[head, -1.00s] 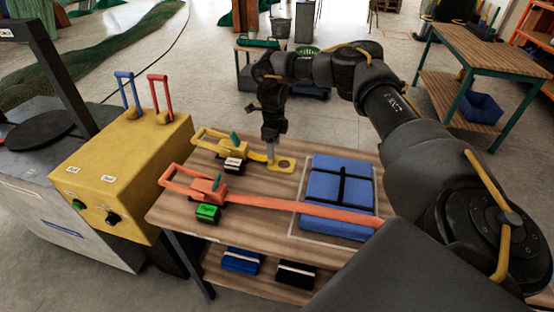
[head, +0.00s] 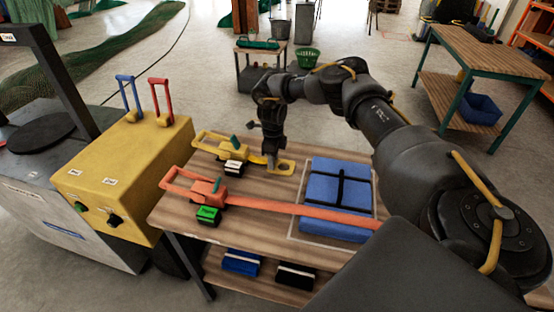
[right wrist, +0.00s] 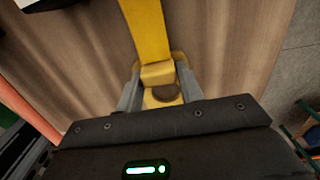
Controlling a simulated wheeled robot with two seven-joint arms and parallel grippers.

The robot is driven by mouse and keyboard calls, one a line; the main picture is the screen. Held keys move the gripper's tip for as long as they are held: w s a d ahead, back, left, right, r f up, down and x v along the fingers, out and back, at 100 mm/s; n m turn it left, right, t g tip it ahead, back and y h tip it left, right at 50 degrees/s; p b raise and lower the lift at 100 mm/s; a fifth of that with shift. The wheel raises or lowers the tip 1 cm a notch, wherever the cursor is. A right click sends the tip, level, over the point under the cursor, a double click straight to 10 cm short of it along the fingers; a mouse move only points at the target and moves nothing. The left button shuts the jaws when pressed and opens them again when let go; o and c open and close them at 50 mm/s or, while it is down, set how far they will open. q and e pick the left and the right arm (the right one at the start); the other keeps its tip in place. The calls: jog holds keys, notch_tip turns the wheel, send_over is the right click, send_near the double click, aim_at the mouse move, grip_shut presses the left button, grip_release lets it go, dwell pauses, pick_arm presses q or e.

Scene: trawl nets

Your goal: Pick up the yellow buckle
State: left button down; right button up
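The yellow strap (right wrist: 147,28) runs away from between the fingers. The buckle appears to rest at table level. My left gripper is out of view.
A yellow ratchet (head: 214,143) and an orange ratchet (head: 200,188) lie on the wooden table (head: 262,221). A yellow box (head: 130,185) with two levers stands left of the table.

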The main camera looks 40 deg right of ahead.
jog(key=c, duration=0.6)
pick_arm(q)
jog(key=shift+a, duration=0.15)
pick_arm(e)
jog(key=shift+o, duration=0.2)
jog(key=shift+r, duration=0.1)
